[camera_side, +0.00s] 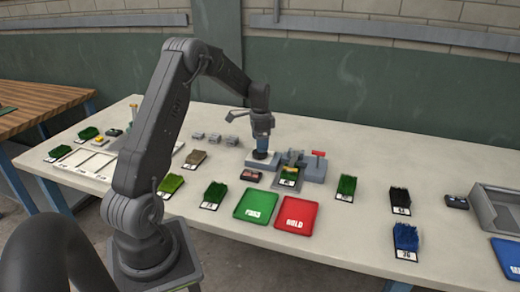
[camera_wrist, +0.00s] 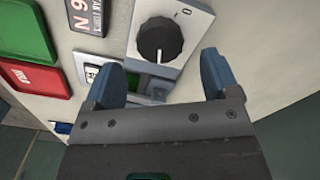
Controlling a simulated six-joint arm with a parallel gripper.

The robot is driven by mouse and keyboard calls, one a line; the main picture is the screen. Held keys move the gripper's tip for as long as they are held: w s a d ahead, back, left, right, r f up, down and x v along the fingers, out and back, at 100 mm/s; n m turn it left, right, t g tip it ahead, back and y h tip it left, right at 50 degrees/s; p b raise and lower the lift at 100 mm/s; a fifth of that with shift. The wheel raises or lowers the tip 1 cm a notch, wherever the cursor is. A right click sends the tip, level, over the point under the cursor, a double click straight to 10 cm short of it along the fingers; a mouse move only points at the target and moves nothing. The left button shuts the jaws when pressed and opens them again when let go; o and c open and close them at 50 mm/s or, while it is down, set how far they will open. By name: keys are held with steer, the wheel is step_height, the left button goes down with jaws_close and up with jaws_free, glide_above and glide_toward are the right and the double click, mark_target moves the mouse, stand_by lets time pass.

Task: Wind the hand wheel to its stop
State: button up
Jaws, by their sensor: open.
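The hand wheel appears to be the dark, ribbed round knob (camera_wrist: 160,40) on a light grey block in the wrist view. It has a pale pointer line, and marks including a 0 are printed beside it. In the side view a dark round wheel (camera_side: 261,155) sits on a grey block (camera_side: 262,164), partly hidden under my gripper (camera_side: 262,146). My gripper also shows in the wrist view (camera_wrist: 160,72), its two blue fingers wide apart with nothing between the tips. The knob lies beyond the fingertips, between their lines; I cannot tell the remaining gap.
Right of the wheel stand a grey fixture with a turf sample (camera_side: 289,177) and a red-handled block (camera_side: 317,166). Green (camera_side: 256,206) and red (camera_side: 296,214) trays lie in front. Several turf samples are spread across the table, and a grey bin (camera_side: 488,210) stands at the right.

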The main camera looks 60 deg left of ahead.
step_height(320, 180, up, 10)
steer(key=shift+f, duration=0.2)
steer(key=s+d+r+n+t+y, duration=0.1)
steer(key=s+d+r, duration=0.1)
steer(key=d+r, duration=0.5)
steer(key=s+d+r+t, duration=0.1)
steer(key=s+d+r, duration=0.15)
steer(key=d, duration=0.85)
steer(key=s+d+f+n+t+h, duration=0.1)
steer(key=s+d+n+t, duration=0.1)
steer(key=s+d, duration=1.3)
steer(key=shift+s+d+f+t, duration=0.2)
steer(key=shift+s+f+t, duration=0.15)
steer(key=shift+s+t, duration=0.35)
